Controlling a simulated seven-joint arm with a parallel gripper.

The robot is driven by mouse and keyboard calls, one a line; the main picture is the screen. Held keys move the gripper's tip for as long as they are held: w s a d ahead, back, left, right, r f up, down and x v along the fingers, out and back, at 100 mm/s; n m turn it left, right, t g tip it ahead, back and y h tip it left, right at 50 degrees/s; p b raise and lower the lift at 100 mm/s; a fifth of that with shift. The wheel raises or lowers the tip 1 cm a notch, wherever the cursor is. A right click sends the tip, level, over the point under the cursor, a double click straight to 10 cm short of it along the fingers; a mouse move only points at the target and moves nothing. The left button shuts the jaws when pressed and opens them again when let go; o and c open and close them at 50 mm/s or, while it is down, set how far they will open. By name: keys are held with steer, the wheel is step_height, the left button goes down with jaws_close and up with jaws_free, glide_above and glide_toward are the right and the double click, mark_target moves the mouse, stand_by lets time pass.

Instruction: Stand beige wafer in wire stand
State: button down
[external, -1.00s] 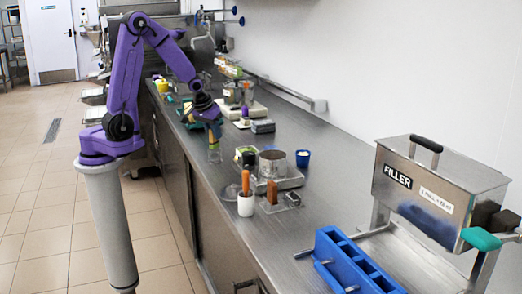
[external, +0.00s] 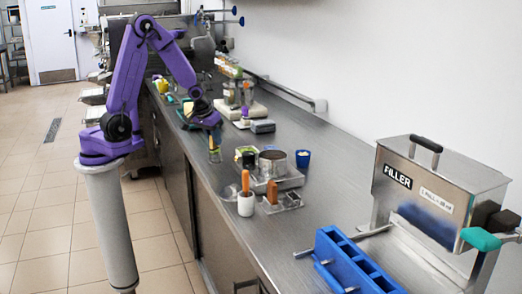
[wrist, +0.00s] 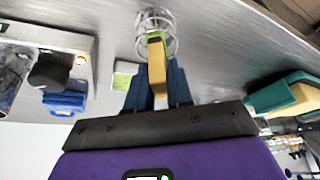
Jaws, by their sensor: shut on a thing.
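My gripper (wrist: 157,90) has its blue fingers shut on the beige wafer (wrist: 157,62), which points away from the fingers in the wrist view. The round wire stand (wrist: 143,22) is at the top of that view, and the wafer's far end overlaps it, with a bit of green there. I cannot tell how deep the wafer reaches into the stand. In the external view my gripper (external: 213,133) is low over the counter's front edge, right above the small wire stand (external: 215,156). The wafer is small and hard to make out there.
A teal tray (wrist: 262,100) with a yellowish block lies to the right in the wrist view. A metal tray (wrist: 88,45) with dark and blue items lies to the left. A white cup (external: 246,205) and blue rack (external: 345,262) stand nearer on the counter.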

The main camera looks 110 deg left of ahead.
steer(key=shift+f, duration=1)
steer(key=c, duration=1)
jaws_free()
steer(key=shift+c, duration=1.1)
steer(key=shift+o, duration=0.2)
steer(key=shift+r, duration=0.1)
steer(key=shift+r, duration=0.2)
steer(key=shift+o, duration=1.2)
steer(key=shift+r, duration=3.2)
